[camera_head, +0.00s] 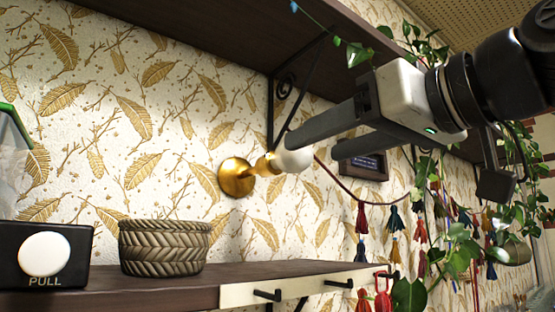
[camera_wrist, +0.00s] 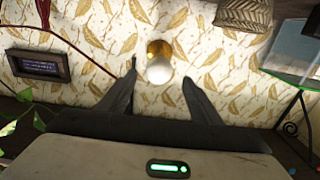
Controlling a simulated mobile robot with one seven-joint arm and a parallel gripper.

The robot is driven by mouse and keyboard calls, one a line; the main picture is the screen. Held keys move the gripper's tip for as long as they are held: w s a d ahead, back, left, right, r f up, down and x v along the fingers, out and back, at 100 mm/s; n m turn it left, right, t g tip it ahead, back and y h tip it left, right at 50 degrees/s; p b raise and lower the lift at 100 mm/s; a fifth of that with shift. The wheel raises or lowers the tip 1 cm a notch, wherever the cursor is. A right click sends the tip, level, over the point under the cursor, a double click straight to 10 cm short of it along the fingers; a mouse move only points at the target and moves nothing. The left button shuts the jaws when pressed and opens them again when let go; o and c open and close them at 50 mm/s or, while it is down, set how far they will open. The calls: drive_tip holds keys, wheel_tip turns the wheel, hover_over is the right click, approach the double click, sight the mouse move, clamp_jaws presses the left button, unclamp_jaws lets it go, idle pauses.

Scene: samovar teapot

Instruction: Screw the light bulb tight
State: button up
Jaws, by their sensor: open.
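A white light bulb (camera_head: 293,159) sits at the end of a gold wall fixture (camera_head: 237,176), which juts out from the papered wall. In the wrist view the bulb (camera_wrist: 159,70) shows in front of its gold base (camera_wrist: 158,48), in the gap between the two fingers. My gripper (camera_head: 312,143) is open, with its dark fingers reaching toward the bulb from the right. The fingertips (camera_wrist: 159,74) lie to either side of the bulb in the wrist view. I cannot tell whether either finger touches it. How far the bulb is screwed in cannot be seen.
A dark shelf (camera_head: 200,287) with hooks below carries a woven basket (camera_head: 165,247) and a black box with a white button (camera_head: 44,254). An upper shelf (camera_head: 215,28) with a bracket hangs above. Tassels (camera_head: 393,222) and trailing plants (camera_head: 455,240) hang at right.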

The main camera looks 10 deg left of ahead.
sight(278, 171)
drive_tip(key=p+x, duration=0.2)
drive_tip(key=x, duration=0.9)
drive_tip(key=shift+w+a, duration=0.15)
drive_tip(key=shift+w, duration=0.1)
drive_tip(key=c, duration=1.1)
drive_tip(key=shift+o, duration=0.2)
